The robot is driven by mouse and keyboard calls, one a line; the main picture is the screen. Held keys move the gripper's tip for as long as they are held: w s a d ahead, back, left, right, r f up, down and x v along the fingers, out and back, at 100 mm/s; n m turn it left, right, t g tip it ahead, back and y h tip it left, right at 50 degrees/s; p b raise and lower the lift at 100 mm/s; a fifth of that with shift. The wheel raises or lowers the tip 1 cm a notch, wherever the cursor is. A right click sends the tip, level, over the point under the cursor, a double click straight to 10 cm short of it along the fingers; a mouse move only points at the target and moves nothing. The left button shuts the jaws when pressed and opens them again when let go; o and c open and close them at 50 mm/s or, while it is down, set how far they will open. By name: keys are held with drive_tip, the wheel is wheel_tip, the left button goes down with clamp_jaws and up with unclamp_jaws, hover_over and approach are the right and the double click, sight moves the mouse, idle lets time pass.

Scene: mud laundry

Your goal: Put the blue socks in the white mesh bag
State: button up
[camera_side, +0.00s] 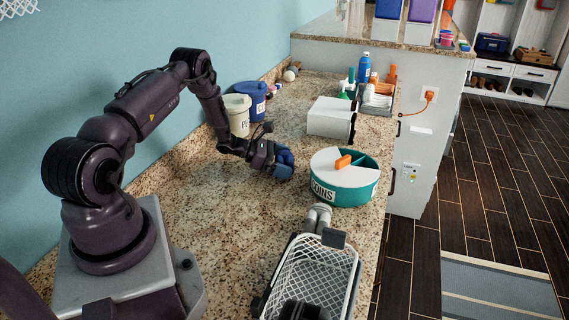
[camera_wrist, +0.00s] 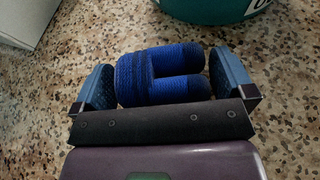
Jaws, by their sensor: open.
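The blue socks (camera_wrist: 160,75), a folded pair with darker bands, lie on the speckled counter in the wrist view. My gripper (camera_wrist: 168,82) is open, with one blue finger on each side of them. In the side view my gripper (camera_side: 281,164) is low over the middle of the counter; socks and fingers blend into one blue patch there. The white mesh bag (camera_side: 312,268) is at the front of the counter, open at the top, with dark things at its near end.
A white box (camera_side: 331,118), white tub (camera_side: 237,114) and blue tub (camera_side: 251,98) stand behind. Counter left of the bag is clear.

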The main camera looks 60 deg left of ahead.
drive_tip(key=c, duration=0.7)
